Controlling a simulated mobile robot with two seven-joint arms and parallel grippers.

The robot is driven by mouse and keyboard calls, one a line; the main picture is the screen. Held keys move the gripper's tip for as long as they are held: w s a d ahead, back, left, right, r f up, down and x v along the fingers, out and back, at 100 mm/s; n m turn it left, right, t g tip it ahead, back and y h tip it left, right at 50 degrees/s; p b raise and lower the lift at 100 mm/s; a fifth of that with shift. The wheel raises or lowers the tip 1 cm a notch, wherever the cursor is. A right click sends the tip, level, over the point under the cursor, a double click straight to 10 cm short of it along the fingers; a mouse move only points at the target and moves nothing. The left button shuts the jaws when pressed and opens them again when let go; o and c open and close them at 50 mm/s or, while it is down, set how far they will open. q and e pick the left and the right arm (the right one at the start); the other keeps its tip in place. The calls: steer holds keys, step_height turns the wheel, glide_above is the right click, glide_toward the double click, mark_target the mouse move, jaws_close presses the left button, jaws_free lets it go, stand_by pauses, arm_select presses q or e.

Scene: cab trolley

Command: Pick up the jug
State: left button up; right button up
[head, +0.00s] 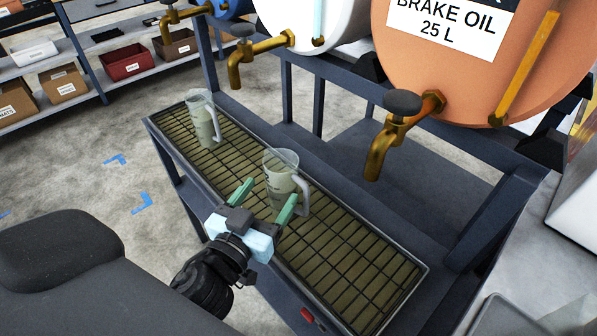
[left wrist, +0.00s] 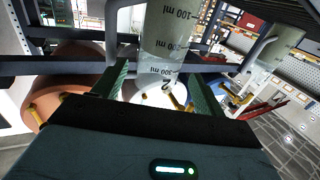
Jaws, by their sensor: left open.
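Two clear measuring jugs with handles stand upright on the long drip grate. The nearer jug (head: 281,178) is in the middle of the grate, its handle to the right. The other jug (head: 202,122) stands toward the far left end. My left gripper (head: 267,196) is open at the near side of the nearer jug, fingers pointing toward it. In the left wrist view, the nearer jug (left wrist: 165,45), with ml markings, shows between the two green fingers (left wrist: 160,90). I cannot tell whether they touch it. The other jug (left wrist: 270,50) is at the right there. My right gripper is out of view.
The grate (head: 345,262) sits in a dark metal trolley frame. Brass taps (head: 380,140) and (head: 240,65) stick out from drums above it; the orange drum (head: 470,85) is labelled brake oil. Shelves with boxes (head: 125,62) stand at the back left. The grate's right half is clear.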

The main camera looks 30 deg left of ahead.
mark_target(274, 187)
arm_select(q)
steer(key=shift+w, duration=0.3)
steer(key=shift+r, duration=0.25)
steer(key=shift+w, duration=0.25)
steer(key=shift+w+p, duration=0.3)
steer(key=shift+w, duration=0.55)
steer(key=shift+w+f, duration=0.1)
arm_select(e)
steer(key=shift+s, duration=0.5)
arm_select(q)
steer(key=w+p, duration=0.1)
steer(key=w, duration=0.3)
steer(key=shift+w+a, duration=0.1)
steer(key=shift+a, duration=0.1)
steer(key=shift+w, duration=0.35)
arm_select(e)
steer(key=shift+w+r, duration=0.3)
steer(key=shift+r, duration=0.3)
arm_select(q)
steer(key=c, duration=0.8)
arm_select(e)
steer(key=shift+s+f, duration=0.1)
